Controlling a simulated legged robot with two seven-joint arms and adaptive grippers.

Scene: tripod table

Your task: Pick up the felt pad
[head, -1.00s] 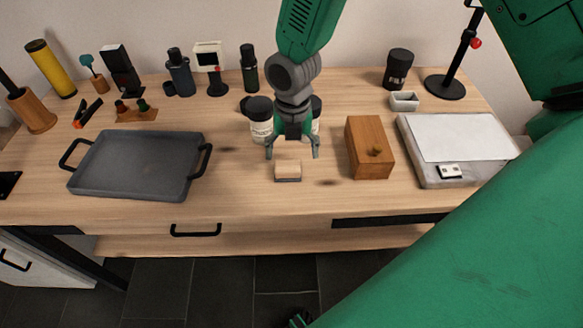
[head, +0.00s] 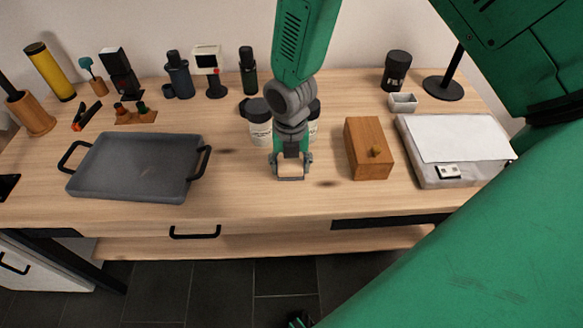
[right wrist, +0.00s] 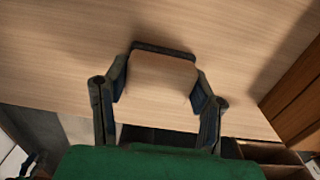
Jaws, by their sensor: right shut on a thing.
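The felt pad (head: 291,171) is a small block with a pale wooden top and a dark grey underside, near the front middle of the table (head: 250,200). My right gripper (head: 291,176) is lowered over it from above, with one finger on each side, shut on it. In the right wrist view the pad (right wrist: 160,75) sits between the two fingertips (right wrist: 160,88), its dark edge showing at the far side. I cannot tell whether it is clear of the tabletop. A green part at the bottom of the head view is too small to tell as my left gripper.
A dark grey tray (head: 137,163) lies to the left. A grey slab with a white sheet (head: 465,138) lies further right. The table front is clear.

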